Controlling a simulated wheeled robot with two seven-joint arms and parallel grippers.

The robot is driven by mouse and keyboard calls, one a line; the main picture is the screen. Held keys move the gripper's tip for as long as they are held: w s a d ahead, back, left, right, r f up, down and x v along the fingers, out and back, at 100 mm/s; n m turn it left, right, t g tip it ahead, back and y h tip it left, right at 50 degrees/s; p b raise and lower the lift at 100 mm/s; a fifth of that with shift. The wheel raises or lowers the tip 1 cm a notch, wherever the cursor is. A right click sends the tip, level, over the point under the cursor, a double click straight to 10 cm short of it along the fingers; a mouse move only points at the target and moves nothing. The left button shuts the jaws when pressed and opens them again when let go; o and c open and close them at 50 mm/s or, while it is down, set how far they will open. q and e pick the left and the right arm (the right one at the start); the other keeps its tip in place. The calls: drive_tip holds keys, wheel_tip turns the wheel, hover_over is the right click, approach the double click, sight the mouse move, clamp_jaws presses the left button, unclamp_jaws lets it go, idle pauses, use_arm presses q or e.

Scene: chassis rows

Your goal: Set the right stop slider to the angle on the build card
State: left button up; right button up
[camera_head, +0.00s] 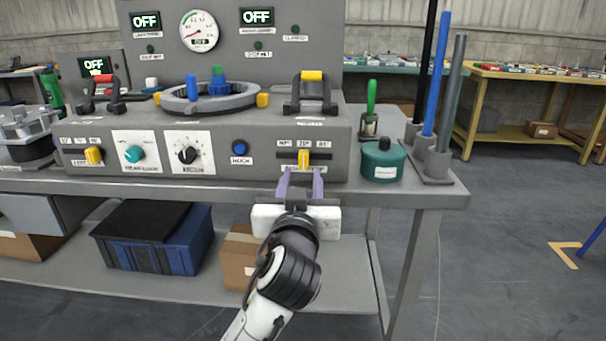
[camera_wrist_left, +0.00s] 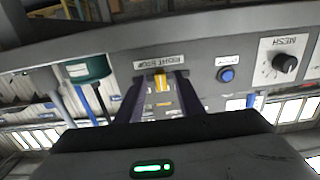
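The right stop slider is a yellow knob (camera_head: 304,158) in a dark slot at the right of the panel's front face. It sits near the middle of the slot, under a small scale too blurred to read surely. In the left wrist view the yellow knob (camera_wrist_left: 162,82) shows between two dark purple fingers, beside a label reading right stop. My left gripper (camera_head: 301,184) is open just in front of the panel, fingers either side of the knob with gaps visible. I cannot make out a build card. My right gripper is not in view.
A blue button (camera_head: 240,147) and a black dial (camera_head: 187,155) are left of the slider. A teal pot (camera_head: 382,160) stands to its right, near upright rods (camera_head: 430,135). Another yellow slider (camera_head: 93,155) is at the far left. The floor in front is clear.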

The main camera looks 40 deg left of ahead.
sight(303, 169)
use_arm(q)
drive_tip(key=shift+x, duration=1.95)
clamp_jaws()
